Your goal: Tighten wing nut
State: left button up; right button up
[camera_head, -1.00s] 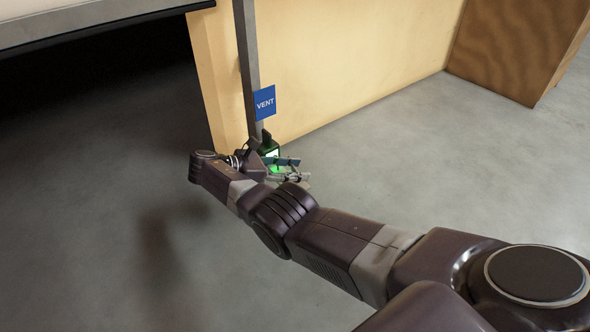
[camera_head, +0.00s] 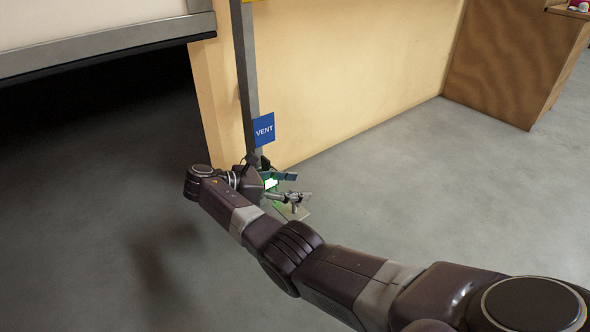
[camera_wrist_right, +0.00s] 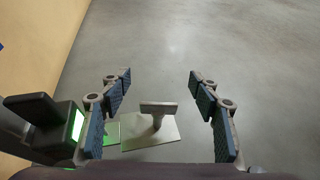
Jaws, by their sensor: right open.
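A grey T-shaped piece (camera_wrist_right: 158,110), apparently the wing nut, stands on a pale flat plate (camera_wrist_right: 150,136) in the right wrist view. My right gripper (camera_wrist_right: 160,82) is open, with its blue-padded fingers apart on either side of the T-piece in that picture. Nothing is between the pads, and I see no contact with the T-piece. In the head view my right gripper (camera_head: 293,188) is low by the foot of a grey post (camera_head: 248,85). My wrist and fingers hide most of the fixture there. My left gripper is not in view.
A dark box with a green-lit face (camera_wrist_right: 75,124) stands left of the plate, close to my left-hand finger. A blue VENT sign (camera_head: 263,130) hangs on the post before a tan wall (camera_head: 350,70). A brown wooden cabinet (camera_head: 500,65) is at right. Grey floor (camera_head: 430,170) is clear.

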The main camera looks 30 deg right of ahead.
jog(key=shift+r, duration=3.15)
